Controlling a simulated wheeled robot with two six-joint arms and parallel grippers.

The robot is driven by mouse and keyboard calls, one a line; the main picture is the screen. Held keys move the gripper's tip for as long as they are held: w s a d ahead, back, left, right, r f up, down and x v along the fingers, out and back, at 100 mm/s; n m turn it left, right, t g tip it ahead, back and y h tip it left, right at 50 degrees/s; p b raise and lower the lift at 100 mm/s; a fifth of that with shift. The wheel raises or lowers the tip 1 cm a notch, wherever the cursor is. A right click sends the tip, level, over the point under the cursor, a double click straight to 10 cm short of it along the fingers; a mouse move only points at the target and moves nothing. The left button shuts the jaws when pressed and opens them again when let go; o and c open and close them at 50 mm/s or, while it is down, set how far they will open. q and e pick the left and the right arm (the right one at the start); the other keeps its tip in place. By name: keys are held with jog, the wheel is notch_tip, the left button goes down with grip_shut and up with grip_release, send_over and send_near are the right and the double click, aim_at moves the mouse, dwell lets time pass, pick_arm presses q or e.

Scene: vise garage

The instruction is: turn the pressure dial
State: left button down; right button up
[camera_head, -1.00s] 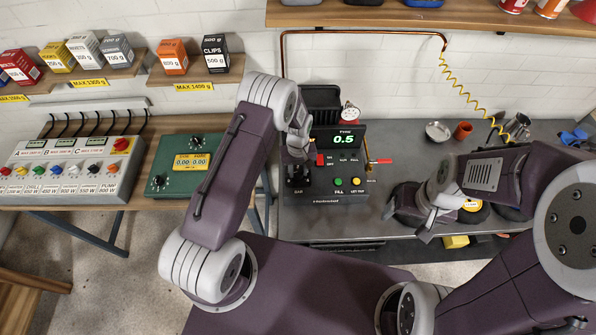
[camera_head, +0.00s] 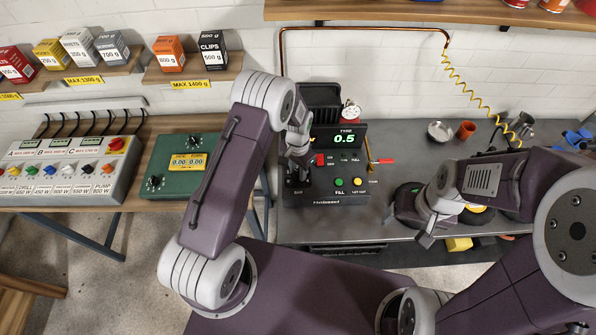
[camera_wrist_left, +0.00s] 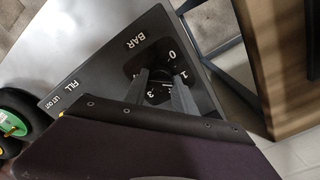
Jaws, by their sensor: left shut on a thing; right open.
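The dark inflator panel (camera_head: 345,192) stands on the grey bench. Its screen (camera_head: 344,139) reads 0.5 under the word TYRE. The black pressure dial (camera_wrist_left: 157,92) sits on the panel by the BAR label, with the numbers 0, 1 and 3 visible around it. My left gripper (camera_head: 297,172) is over the panel's left part; in the left wrist view its fingers (camera_wrist_left: 160,86) are shut on the dial, one on each side. The dial's pointer is hard to make out. My right gripper (camera_head: 427,239) is open and empty at the bench's front edge.
A red-handled lever (camera_head: 383,161) sticks out at right. A red cup (camera_head: 466,130) and metal dish (camera_head: 439,132) stand further back. A green box (camera_head: 181,171) is at left.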

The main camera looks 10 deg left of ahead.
aim_at(298, 171)
pick_arm(q)
jog(key=m, duration=0.5)
jog(key=shift+m+b, duration=0.3)
jog(key=shift+b, duration=0.1)
jog(key=shift+m, duration=2.2)
jog(key=c, duration=1)
grip_release()
jog(key=shift+c, duration=0.2)
jog(key=shift+r+b, duration=0.1)
jog(key=shift+b, duration=0.2)
notch_tip(298, 171, up, 9)
jog(key=shift+s+f+b, duration=0.1)
jog(key=shift+b, duration=0.6)
